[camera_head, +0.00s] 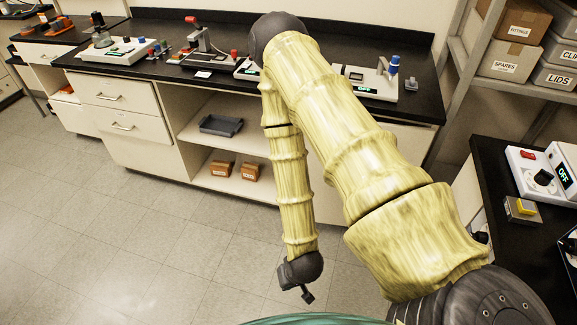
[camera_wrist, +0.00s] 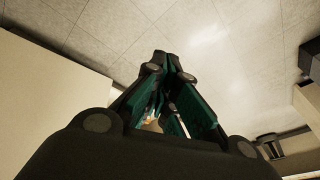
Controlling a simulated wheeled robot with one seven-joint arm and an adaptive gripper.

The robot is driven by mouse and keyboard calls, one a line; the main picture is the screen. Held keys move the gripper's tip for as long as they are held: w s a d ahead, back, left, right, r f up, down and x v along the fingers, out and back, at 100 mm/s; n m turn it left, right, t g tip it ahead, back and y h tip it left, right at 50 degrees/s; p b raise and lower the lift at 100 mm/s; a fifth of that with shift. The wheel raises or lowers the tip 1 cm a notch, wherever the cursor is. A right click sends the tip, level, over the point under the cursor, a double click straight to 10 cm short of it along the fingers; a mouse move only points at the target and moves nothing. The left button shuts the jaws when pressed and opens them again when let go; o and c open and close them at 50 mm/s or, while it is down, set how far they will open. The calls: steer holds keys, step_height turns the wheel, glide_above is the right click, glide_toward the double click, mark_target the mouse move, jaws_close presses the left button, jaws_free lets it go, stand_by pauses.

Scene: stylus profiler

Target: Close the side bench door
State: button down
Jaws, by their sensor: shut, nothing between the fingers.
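The side bench (camera_head: 505,255) has a black top and stands at the right in the head view. Its front is mostly hidden by my arm and the view edge; a strip of pale panel (camera_head: 466,192) shows beside it. I cannot tell whether that strip is the door. In the wrist view, a pale flat panel (camera_wrist: 45,115) stands at the left, possibly a door or a cabinet side. My gripper (camera_head: 306,296) hangs low over the floor, left of the side bench. In the wrist view its fingertips (camera_wrist: 167,66) are together and empty, with floor beyond them.
The long back bench (camera_head: 150,82) has drawers, an open compartment with a grey tray (camera_head: 221,125) and brown boxes (camera_head: 222,169). A shelf rack (camera_head: 455,60) stands at the back right. Instruments sit on the side bench. The tiled floor (camera_head: 130,240) at the left is clear.

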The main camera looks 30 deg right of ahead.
steer(key=w+d+f+m+t+h+b, duration=0.1)
steer(key=w+d+m+t+b, duration=0.35)
steer(key=w+b, duration=0.5)
steer(key=w+d+f+m+t+h+b, duration=0.15)
steer(key=w+d+m+t+b, duration=0.3)
steer(key=w, duration=0.75)
steer(key=w+d+r+m+t+h+b, duration=0.1)
steer(key=w+d+r+m+h+b, duration=0.25)
steer(key=d+m+b, duration=0.3)
steer(key=w+d+r+m+t+h+b, duration=0.2)
steer(key=w+d+m+h+b, duration=0.25)
steer(key=d+b, duration=0.3)
steer(key=b+x, duration=0.2)
steer(key=x, duration=1.1)
steer(key=shift+f+m, duration=0.2)
steer(key=shift+m, duration=0.1)
steer(key=shift+d+y, duration=0.1)
steer(key=shift+y, duration=0.15)
